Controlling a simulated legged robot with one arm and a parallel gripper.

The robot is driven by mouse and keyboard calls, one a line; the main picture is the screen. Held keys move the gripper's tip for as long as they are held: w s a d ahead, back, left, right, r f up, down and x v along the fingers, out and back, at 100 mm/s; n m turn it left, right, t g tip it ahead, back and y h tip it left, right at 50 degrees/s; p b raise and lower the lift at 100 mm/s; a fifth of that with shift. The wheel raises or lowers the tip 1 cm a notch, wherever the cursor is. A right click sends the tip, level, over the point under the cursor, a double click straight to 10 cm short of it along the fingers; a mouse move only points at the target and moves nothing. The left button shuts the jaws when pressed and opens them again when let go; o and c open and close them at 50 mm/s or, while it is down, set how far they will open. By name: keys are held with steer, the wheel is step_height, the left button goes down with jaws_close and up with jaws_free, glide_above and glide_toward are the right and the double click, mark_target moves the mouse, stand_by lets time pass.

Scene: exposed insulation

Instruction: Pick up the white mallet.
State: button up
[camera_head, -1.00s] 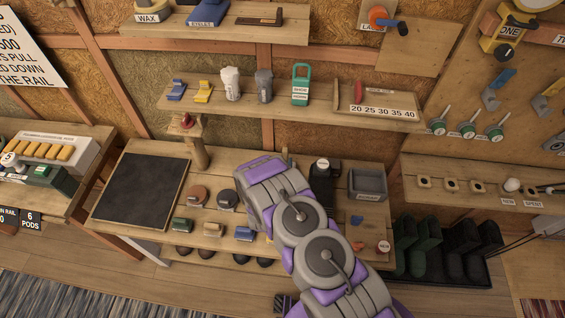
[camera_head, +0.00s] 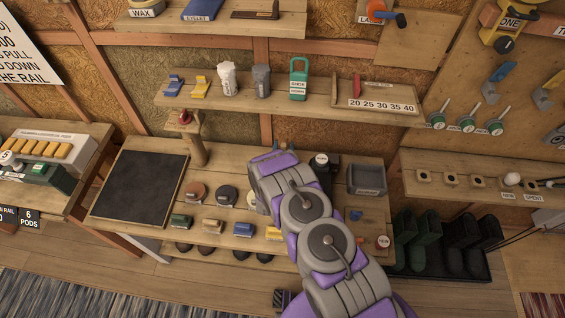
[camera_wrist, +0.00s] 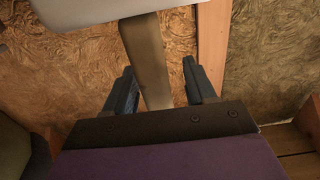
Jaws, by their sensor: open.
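The white mallet shows in the wrist view as a pale head (camera_wrist: 85,10) at the top edge, partly cut off. Its wooden handle (camera_wrist: 147,60) runs down from the head, slightly tilted. My gripper (camera_wrist: 158,78) is open, with one dark finger on each side of the handle. The handle lies between the fingers, with visible gaps on both sides; I cannot tell how deep it sits. In the head view my purple and grey arm hides most of the mallet, and only a bit of my gripper shows beyond the wrist (camera_head: 280,147).
The workbench holds a black mat (camera_head: 140,187), a wooden post (camera_head: 196,150), several small blocks and a grey bin (camera_head: 367,179). A shelf (camera_head: 320,100) with cups and a green lock-shaped item (camera_head: 299,80) is above. Insulation wall panels stand behind the handle.

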steer(key=shift+w+d, duration=0.15)
steer(key=shift+a, duration=0.2)
steer(key=c, duration=0.6)
steer(key=shift+d, duration=0.1)
jaws_close()
steer(key=shift+r, duration=0.15)
step_height(320, 180, up, 10)
steer(key=p, duration=0.1)
